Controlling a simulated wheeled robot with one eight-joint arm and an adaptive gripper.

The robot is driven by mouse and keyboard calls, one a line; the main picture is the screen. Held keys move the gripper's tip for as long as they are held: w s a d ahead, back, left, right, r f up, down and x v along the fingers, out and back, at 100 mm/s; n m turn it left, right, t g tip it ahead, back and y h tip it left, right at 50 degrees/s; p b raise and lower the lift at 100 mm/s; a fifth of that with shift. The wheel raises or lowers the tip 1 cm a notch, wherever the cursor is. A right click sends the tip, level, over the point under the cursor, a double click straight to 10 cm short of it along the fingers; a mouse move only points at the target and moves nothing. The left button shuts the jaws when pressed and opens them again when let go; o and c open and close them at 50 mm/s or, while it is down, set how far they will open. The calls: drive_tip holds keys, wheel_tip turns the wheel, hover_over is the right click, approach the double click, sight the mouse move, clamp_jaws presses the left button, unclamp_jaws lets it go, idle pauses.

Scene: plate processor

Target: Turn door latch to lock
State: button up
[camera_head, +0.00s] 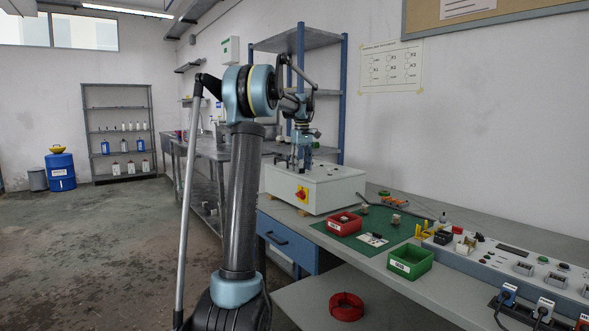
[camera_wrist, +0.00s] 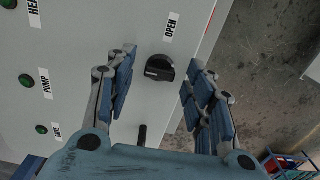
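In the wrist view, a black rotary latch knob (camera_wrist: 159,68) sits on a light grey panel (camera_wrist: 90,30), with an OPEN label (camera_wrist: 171,26) above it. My gripper (camera_wrist: 158,75) is open, with one blue-padded finger on each side of the knob. Gaps show between the fingers and the knob, and nothing is held. In the head view my arm stands in front of the bench, and the latch cannot be made out there.
Green round indicators or buttons (camera_wrist: 45,83) with labels run down the panel's left side. A short black peg (camera_wrist: 142,135) is below the knob. In the head view, a white box with a red-yellow switch (camera_head: 302,194) and red and green bins (camera_head: 410,262) are on the bench.

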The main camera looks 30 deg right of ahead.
drive_tip(key=shift+r, duration=0.1)
wheel_tip(320, 180, up, 12)
idle(0.5)
idle(0.5)
